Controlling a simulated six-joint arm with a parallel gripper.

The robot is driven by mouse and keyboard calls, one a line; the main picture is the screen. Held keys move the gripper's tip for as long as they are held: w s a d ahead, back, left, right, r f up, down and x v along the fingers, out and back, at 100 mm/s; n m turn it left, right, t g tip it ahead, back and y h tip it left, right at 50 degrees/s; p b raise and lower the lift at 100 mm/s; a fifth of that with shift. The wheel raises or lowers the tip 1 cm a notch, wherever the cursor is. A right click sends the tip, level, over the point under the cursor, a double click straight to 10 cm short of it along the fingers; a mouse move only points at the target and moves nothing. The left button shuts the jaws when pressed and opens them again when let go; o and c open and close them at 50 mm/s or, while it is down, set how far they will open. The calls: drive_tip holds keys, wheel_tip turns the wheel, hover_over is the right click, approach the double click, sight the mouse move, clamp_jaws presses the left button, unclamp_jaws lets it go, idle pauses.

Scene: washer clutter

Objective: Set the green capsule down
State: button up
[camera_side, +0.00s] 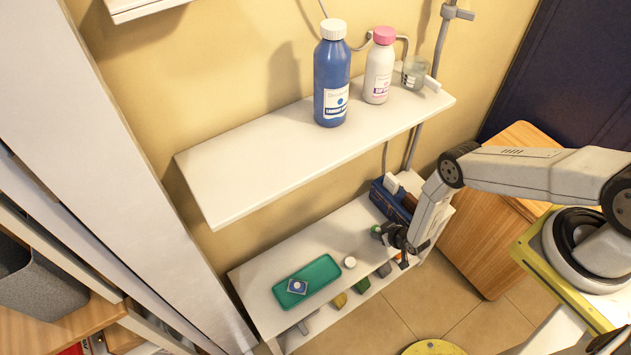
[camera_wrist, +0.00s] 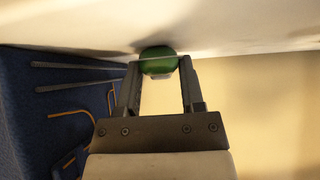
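The green capsule (camera_wrist: 158,62) is between the two fingertips of my gripper (camera_wrist: 159,66) in the wrist view, with both fingers against its sides. It is close to a white surface (camera_wrist: 235,28); I cannot tell whether it touches it. In the side view a small green part of the capsule (camera_side: 376,230) shows at the tip of my gripper (camera_side: 380,233), near the right end of the lower white shelf (camera_side: 325,235). The rest of it is hidden by the gripper.
A green tray (camera_side: 322,272) holding a blue-and-white item (camera_side: 297,286) lies on the lower shelf, with a small white round thing (camera_side: 349,262) beside it. A blue crate (camera_side: 386,200) stands behind my gripper. The upper shelf (camera_side: 250,170) above carries a blue bottle (camera_side: 331,80) and a white bottle (camera_side: 378,75).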

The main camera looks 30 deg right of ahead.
clamp_jaws()
drive_tip(key=shift+r, duration=0.25)
wheel_tip(320, 180, up, 18)
drive_tip(key=shift+f, duration=0.25)
idle(0.7)
idle(0.5)
